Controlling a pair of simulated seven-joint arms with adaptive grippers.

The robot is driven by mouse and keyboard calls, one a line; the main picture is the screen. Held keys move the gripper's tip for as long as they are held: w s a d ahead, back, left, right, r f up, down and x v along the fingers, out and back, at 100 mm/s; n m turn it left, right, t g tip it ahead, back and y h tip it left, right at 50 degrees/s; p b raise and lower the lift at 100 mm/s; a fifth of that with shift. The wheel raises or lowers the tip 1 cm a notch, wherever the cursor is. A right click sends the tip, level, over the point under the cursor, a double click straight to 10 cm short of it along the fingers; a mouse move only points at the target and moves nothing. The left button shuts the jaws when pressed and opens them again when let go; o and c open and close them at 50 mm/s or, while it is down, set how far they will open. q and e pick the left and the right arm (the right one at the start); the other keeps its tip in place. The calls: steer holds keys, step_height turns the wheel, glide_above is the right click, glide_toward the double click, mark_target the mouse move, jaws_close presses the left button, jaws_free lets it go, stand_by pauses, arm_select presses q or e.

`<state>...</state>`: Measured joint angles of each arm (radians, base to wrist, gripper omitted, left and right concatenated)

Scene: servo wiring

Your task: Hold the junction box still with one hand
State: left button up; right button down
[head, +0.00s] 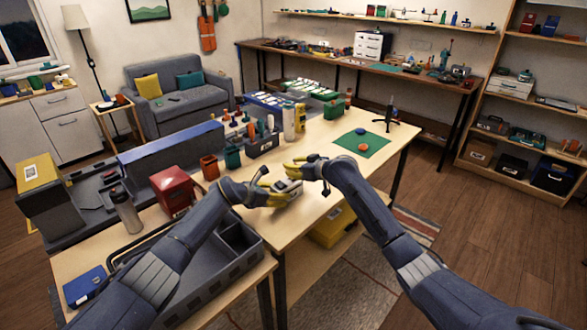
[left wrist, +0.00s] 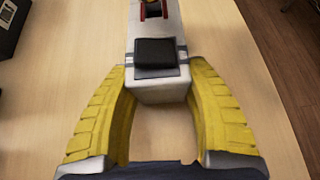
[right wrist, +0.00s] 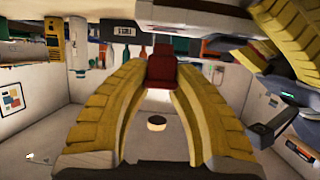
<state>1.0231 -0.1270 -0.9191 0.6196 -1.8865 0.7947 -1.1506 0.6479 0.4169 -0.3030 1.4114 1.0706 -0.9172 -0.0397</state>
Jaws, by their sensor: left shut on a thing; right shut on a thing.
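The junction box, a pale grey block with a black piece on top (left wrist: 158,85), lies on the table between the yellow fingers of my left gripper (left wrist: 156,72). In the head view my left gripper (head: 279,193) is low over the table, with the box partly hidden by its fingers. My right gripper (head: 295,167) is just beyond it. In the right wrist view its yellow fingers (right wrist: 160,75) are closed on a small red piece (right wrist: 160,70), which looks like a plug. The red piece's lower end and any contact with the box cannot be made out.
A green mat (head: 360,148) with an orange and a blue round piece lies behind my right gripper. A dark tool holder (head: 262,145) stands farther back. A red box (head: 172,186) and a grey crate (head: 225,262) are at the left. The table's front edge is close.

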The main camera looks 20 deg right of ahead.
steer(key=shift+r, duration=0.35)
steer(key=shift+r, duration=1.85)
arm_select(q)
steer(key=o, duration=1.2)
steer(key=shift+c, duration=0.2)
